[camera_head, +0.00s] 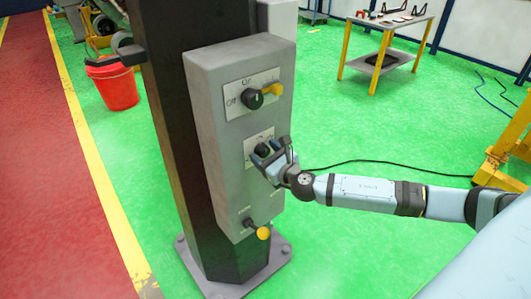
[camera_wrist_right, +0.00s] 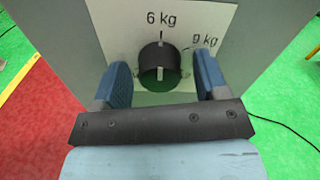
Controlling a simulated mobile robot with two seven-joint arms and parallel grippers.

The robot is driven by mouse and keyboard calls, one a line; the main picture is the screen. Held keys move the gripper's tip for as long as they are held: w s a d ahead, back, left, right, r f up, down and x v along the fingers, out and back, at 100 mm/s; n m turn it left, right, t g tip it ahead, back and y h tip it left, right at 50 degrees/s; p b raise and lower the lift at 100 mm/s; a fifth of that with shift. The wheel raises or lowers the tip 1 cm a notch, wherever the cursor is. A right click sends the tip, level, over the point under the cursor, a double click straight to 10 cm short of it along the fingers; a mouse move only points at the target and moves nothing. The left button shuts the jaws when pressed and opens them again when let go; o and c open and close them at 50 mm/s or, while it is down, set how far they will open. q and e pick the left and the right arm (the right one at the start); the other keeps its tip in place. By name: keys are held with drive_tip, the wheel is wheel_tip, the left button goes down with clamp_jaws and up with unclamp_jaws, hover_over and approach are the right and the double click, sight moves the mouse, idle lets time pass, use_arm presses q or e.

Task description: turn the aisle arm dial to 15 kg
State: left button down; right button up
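A grey control box (camera_head: 210,140) is fixed to a dark column. Its middle plate carries a black round dial (camera_head: 262,150), partly hidden by my right gripper (camera_head: 279,155) in the head view. In the right wrist view the dial (camera_wrist_right: 160,66) sits under the mark "6 kg", with "9 kg" to its right; no 15 kg mark shows. My right gripper (camera_wrist_right: 163,85) is open, one blue finger on each side of the dial, with visible gaps to it. The dial's lower part is close to the gripper's black bar. My left gripper is not in view.
A red bucket (camera_head: 114,86) stands left behind the column.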

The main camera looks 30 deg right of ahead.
drive_tip(key=c, duration=0.9)
